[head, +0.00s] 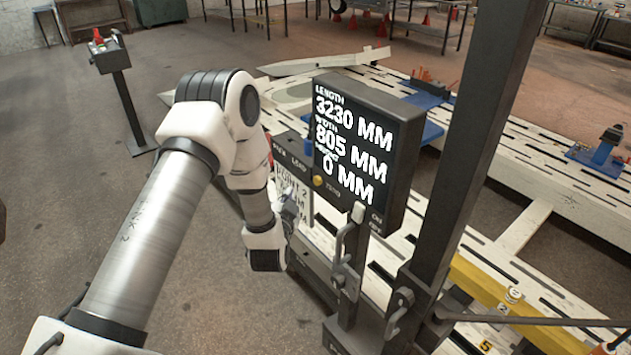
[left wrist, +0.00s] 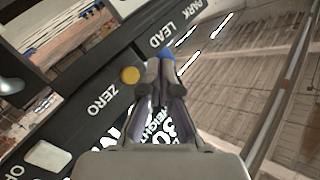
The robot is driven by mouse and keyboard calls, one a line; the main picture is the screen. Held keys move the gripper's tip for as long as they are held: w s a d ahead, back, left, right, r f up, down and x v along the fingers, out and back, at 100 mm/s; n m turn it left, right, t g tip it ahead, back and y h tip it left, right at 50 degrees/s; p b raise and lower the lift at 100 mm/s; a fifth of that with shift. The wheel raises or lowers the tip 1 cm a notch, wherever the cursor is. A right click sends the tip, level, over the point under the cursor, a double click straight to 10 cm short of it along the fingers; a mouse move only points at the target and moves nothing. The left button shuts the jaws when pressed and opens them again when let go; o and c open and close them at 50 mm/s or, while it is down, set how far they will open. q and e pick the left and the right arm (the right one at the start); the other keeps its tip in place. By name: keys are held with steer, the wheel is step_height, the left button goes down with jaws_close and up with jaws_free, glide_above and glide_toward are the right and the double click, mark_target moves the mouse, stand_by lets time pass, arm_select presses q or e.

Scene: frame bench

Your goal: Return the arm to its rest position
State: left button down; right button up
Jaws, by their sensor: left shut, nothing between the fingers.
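My left arm (head: 160,230) comes in from the lower left of the head view and bends down at its elbow toward a dark measuring console. My left gripper (head: 291,208) is beside the lower left of the console's display, partly hidden by my own wrist. In the left wrist view my left gripper (left wrist: 163,65) is shut and empty, with its fingertips close together in front of the labelled panel. I cannot tell whether the tips touch the panel. My right gripper is not in view.
The console display (head: 352,145) reads length 3230 MM, width 805 MM and a third value 0 MM. A yellow button (head: 318,181) sits below it, also in the left wrist view (left wrist: 130,75). A dark post (head: 480,130) stands at right. The left floor (head: 60,200) is largely clear.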

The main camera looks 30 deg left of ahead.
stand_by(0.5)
arm_select(q)
steer(key=s+d+f+m+g+h+b, duration=0.1)
steer(key=s+d+f+g+h+b, duration=0.25)
steer(key=s+f, duration=0.65)
steer(key=s+d+f+m+g+h+b, duration=0.15)
steer(key=s+d+f+g, duration=0.4)
steer(key=f, duration=0.85)
steer(key=s+d+f+n+g, duration=0.2)
steer(key=s+g, duration=0.1)
steer(key=s, duration=0.7)
steer(key=s+d+f+n+g+h, duration=0.1)
steer(key=s+d+n+g, duration=0.2)
steer(key=s, duration=0.6)
steer(key=shift+s+d+f+n+h+b, duration=0.15)
steer(key=shift+s+f+n+h+b, duration=0.15)
steer(key=shift+s+f+n+b, duration=0.1)
steer(key=shift+w, duration=0.1)
